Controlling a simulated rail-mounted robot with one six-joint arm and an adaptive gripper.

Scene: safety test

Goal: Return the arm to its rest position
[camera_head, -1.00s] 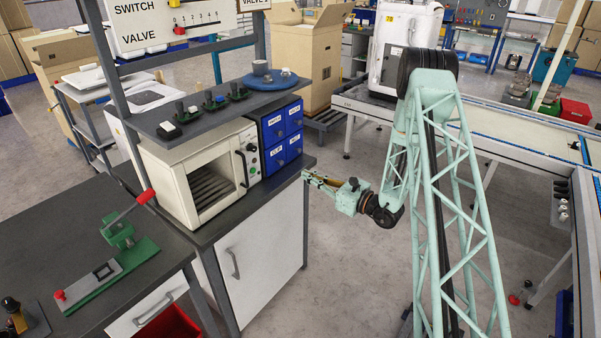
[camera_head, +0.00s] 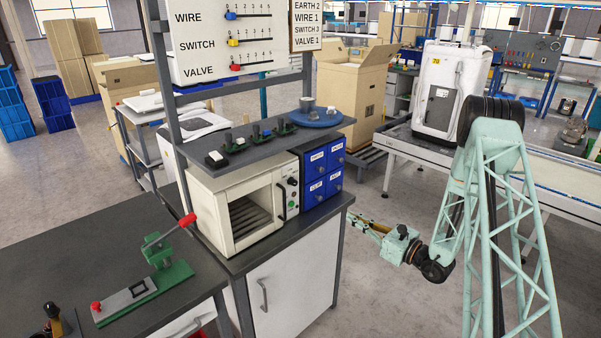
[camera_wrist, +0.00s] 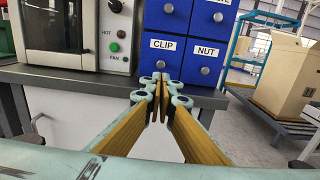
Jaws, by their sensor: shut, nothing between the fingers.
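My gripper (camera_head: 358,222) is at the end of my pale green arm, just right of the workbench's right edge in the head view. In the wrist view my gripper (camera_wrist: 160,88) has its fingertips together with nothing between them. It points toward the front of the bench (camera_wrist: 60,77) and the blue drawer unit (camera_wrist: 185,45), whose lower drawers read CLIP and NUT. The fingertips overlap the lower drawers in that view. I cannot tell the exact gap to the bench.
A white oven (camera_head: 240,210) stands on the bench beside the blue drawers (camera_head: 322,172). A shelf (camera_head: 262,143) with small switches and a blue round plate (camera_head: 316,118) is above. A green lever press (camera_head: 150,278) sits at left. Open floor (camera_head: 375,305) lies below my gripper.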

